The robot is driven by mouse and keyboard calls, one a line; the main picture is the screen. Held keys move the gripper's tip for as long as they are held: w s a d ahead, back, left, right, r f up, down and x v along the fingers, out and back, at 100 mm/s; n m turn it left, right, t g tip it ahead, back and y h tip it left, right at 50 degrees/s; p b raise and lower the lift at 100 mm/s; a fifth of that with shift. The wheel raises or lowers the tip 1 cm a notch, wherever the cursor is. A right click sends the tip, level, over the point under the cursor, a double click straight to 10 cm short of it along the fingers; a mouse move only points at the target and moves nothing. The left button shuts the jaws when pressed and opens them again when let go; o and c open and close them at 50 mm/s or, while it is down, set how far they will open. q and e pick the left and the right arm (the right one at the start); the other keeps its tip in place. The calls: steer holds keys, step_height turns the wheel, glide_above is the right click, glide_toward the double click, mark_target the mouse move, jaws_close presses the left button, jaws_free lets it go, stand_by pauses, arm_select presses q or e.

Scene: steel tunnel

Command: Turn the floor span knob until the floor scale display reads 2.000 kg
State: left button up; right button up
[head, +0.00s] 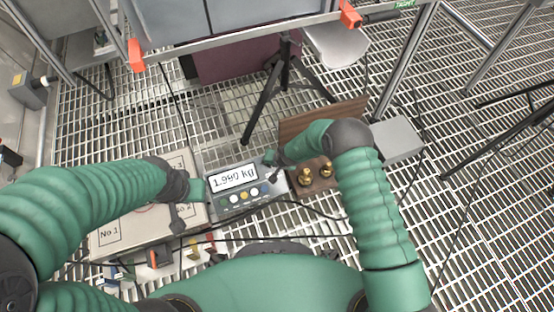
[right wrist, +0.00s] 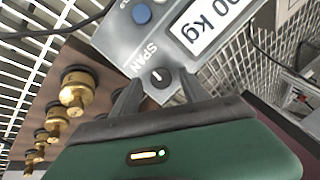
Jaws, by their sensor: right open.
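The floor scale display (head: 234,178) sits on a grey and teal panel. It reads about 1.99 kg in the head view; its last digit is hard to read. The wrist view shows only the end of the display (right wrist: 208,25). The black span knob (right wrist: 157,77), beside the SPAN label, has a white pointer mark. My right gripper (right wrist: 158,92) is open, with one finger on either side of the knob; contact cannot be made out. In the head view my right gripper (head: 270,159) covers the knob's area. My left gripper (head: 190,188) is at the panel's left side; its jaws are unclear.
Brass weights (head: 306,176) stand on a wooden board (head: 330,186) right of the panel. A pale box (head: 120,234) labelled No.1 lies to the left. A black tripod (head: 285,75) stands behind. Cables cross the grating floor near the panel. A grey box (head: 397,140) is at right.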

steer(key=p+v, duration=0.8)
steer(key=v, duration=0.7)
steer(key=shift+r, duration=0.35)
steer(key=s+d+r+n+h, duration=0.1)
steer(key=s+d+r, duration=0.25)
steer(key=r, duration=0.35)
steer(key=s+d+r+n+h, duration=0.1)
steer(key=s+d+r, duration=0.1)
steer(key=d+r, duration=0.35)
steer(key=s+d+r+g+h, duration=0.1)
steer(key=s+d+r, duration=0.2)
steer(key=s+r, duration=0.3)
steer(key=s+d+r+g, duration=0.1)
steer(key=s+d+r, duration=0.25)
steer(key=s, duration=0.35)
steer(key=w+p+v, duration=0.3)
steer(key=p+v, duration=1.5)
steer(key=w+r+p+v, duration=0.1)
steer(key=w+p+v, duration=0.3)
steer(key=p+v, duration=1.4)
steer(key=shift+w+r+n, duration=0.25)
steer(key=shift+w+n, duration=0.1)
steer(key=shift+n, duration=0.05)
steer(key=shift+a, duration=0.15)
